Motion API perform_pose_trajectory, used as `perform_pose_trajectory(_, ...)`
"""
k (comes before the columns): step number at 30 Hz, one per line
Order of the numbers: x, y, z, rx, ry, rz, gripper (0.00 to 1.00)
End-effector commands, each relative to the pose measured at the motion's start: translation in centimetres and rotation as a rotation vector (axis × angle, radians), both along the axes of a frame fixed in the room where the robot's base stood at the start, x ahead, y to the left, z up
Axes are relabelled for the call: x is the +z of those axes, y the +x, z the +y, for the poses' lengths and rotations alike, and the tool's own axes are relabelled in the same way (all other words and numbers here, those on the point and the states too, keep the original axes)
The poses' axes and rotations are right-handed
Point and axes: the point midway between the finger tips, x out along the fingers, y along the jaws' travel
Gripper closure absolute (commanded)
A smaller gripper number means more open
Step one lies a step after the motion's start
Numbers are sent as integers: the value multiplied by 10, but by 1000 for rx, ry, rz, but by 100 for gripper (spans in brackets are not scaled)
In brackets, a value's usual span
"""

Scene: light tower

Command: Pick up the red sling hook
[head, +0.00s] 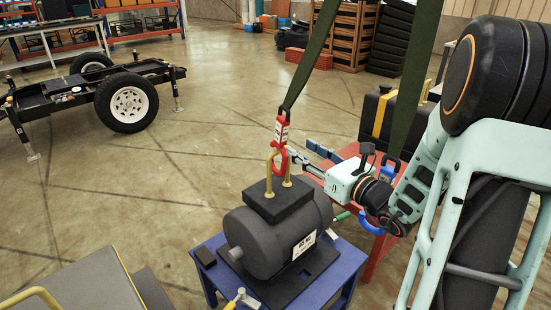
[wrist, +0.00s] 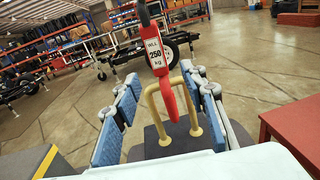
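The red sling hook (head: 281,146) hangs from a dark green strap (head: 312,58), just above the grey motor (head: 277,235). In the wrist view the hook (wrist: 157,62) carries a white "WLL 250 kg" label. Its lower part overlaps the motor's yellow lifting handle (wrist: 153,105); I cannot tell whether they touch or are linked. My gripper (head: 299,148) is open, with blue-padded fingers beside the hook. In the wrist view the hook appears between the spread fingers of my gripper (wrist: 160,90), with visible gaps on both sides.
The motor stands on a blue table (head: 345,270). A red table (head: 379,262) is behind my arm. A wheeled trailer (head: 75,91) stands at left; floor between is clear.

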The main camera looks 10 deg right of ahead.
Motion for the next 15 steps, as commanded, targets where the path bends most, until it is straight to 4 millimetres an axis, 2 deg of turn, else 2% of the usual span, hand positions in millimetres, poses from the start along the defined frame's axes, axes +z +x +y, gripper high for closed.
perform_pose_trajectory(9,0,41,21,2,0,-1,61)
perform_pose_trajectory(15,0,54,29,2,0,-2,61)
